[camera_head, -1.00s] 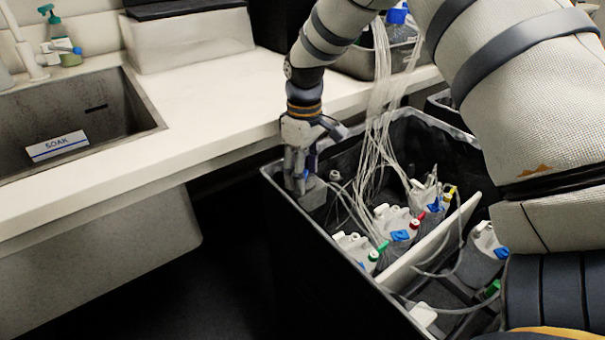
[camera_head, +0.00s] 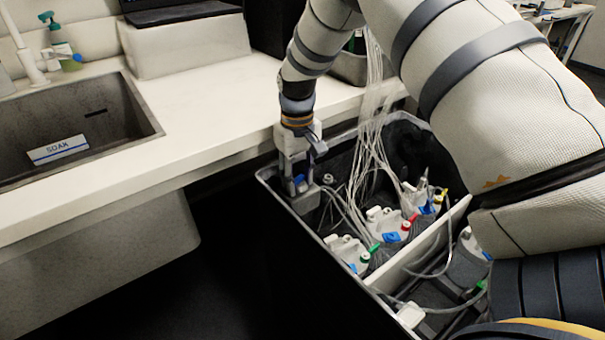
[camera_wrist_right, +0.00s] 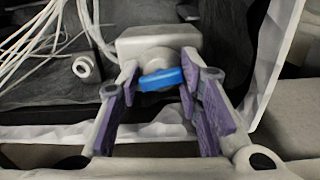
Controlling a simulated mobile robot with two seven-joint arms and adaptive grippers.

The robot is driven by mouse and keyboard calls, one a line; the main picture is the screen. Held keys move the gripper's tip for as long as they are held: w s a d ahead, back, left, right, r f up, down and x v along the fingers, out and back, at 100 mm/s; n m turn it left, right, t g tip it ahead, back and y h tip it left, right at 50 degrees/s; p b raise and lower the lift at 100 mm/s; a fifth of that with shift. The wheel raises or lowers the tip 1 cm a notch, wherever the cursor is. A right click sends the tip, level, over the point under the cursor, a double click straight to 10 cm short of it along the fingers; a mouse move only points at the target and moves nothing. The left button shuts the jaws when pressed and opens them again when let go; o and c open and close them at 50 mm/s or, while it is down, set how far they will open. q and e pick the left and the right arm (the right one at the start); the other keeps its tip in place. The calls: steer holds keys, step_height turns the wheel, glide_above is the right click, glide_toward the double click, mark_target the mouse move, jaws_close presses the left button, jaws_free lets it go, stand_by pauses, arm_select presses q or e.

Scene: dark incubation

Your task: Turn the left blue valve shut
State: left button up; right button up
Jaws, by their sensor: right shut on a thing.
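The left blue valve shows in the right wrist view as a blue handle (camera_wrist_right: 161,79) on a pale grey round stem, fixed to a grey block (camera_wrist_right: 155,40). My right gripper (camera_wrist_right: 160,77) points down at it, with purple-padded fingers on either side of the handle, shut on it. In the head view the right gripper (camera_head: 298,187) is at the left corner of the black bin (camera_head: 305,232), over the grey block (camera_head: 306,203). The fingers mostly hide the handle there. My left gripper is not in view.
The white counter (camera_head: 215,105) with a sink (camera_head: 75,130) lies to the left.

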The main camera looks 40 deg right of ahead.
steer(key=shift+a, duration=0.25)
steer(key=o, duration=1.1)
steer(key=shift+w+a, duration=0.1)
steer(key=shift+w, duration=0.05)
steer(key=shift+r, duration=0.1)
step_height(320, 180, up, 12)
steer(key=shift+f, duration=0.1)
